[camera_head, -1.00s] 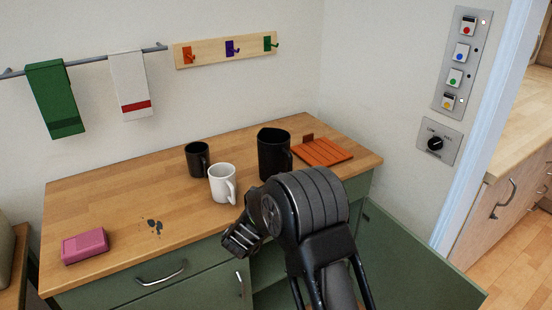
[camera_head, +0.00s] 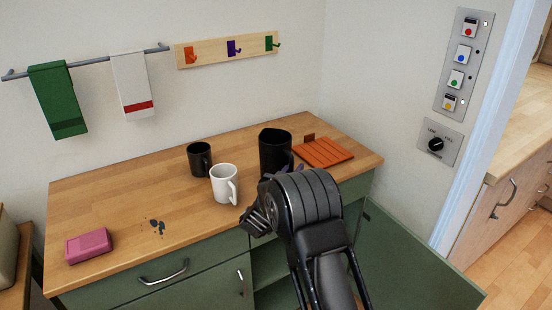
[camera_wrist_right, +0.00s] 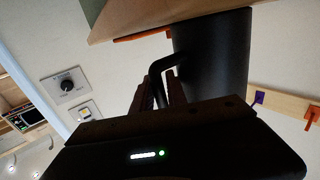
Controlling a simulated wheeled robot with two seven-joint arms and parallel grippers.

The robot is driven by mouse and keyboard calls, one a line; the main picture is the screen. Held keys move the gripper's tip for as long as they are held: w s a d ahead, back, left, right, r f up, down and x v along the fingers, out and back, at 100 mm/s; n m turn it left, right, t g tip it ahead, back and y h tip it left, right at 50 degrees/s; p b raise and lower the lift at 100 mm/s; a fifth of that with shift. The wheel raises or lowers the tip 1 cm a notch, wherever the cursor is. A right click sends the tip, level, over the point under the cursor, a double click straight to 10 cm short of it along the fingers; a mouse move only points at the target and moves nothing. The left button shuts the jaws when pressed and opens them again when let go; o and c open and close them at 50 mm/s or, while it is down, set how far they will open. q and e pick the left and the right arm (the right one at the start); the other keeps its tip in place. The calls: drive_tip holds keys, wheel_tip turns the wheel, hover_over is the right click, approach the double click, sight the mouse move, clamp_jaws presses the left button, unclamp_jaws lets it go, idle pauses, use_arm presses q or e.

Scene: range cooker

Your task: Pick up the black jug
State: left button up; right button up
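The black jug (camera_head: 275,148) stands upright on the wooden counter, left of the orange slatted board. My right gripper reaches its handle side from the front; in the head view my arm hides most of the gripper. In the right wrist view the jug (camera_wrist_right: 212,55) fills the upper middle, with its handle (camera_wrist_right: 156,72) toward the fingers. The two fingers of my right gripper (camera_wrist_right: 162,90) lie on either side of the handle's lower part. Whether they press on it cannot be told. My left gripper is in neither view.
A white mug (camera_head: 223,184) and a smaller black mug (camera_head: 199,160) stand left of the jug. The orange slatted board (camera_head: 323,152) lies to its right. A pink block (camera_head: 88,246) is at the counter's left. A cabinet door (camera_head: 415,255) stands open below right.

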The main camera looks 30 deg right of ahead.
drive_tip(key=shift+w+d, duration=0.25)
drive_tip(key=shift+d, duration=0.15)
drive_tip(key=shift+c, duration=0.6)
clamp_jaws()
idle(0.9)
